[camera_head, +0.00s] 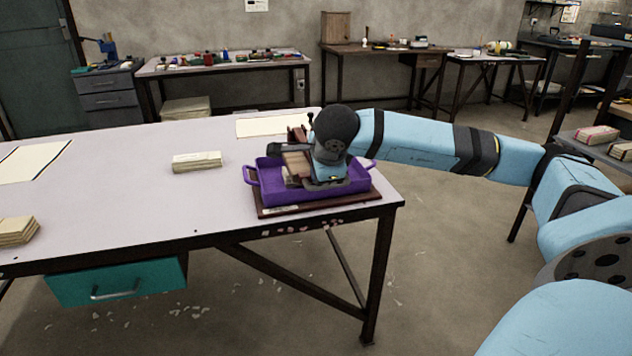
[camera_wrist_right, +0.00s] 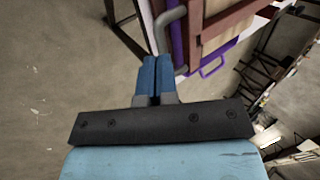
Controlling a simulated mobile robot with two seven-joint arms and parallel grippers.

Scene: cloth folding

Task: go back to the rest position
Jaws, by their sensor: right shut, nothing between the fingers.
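My right arm reaches in from the right in the head view, with its wrist over a purple tray (camera_head: 300,196) at the table's right end. In the right wrist view my right gripper (camera_wrist_right: 157,68) has its two blue fingers together with nothing between them. The purple tray's edge (camera_wrist_right: 177,40) shows just beyond the fingertips; I cannot tell whether they touch. In the head view the wrist hides the fingertips and part of the tray's contents. My left gripper is not in view.
The tray sits on a dark brown board (camera_head: 322,205) on the pale table (camera_head: 120,200). A folded cloth stack (camera_head: 197,161) lies left of the tray, and another stack (camera_head: 17,231) at the left edge. Flat pale sheets (camera_head: 30,162) lie farther back. Open floor lies right of the table.

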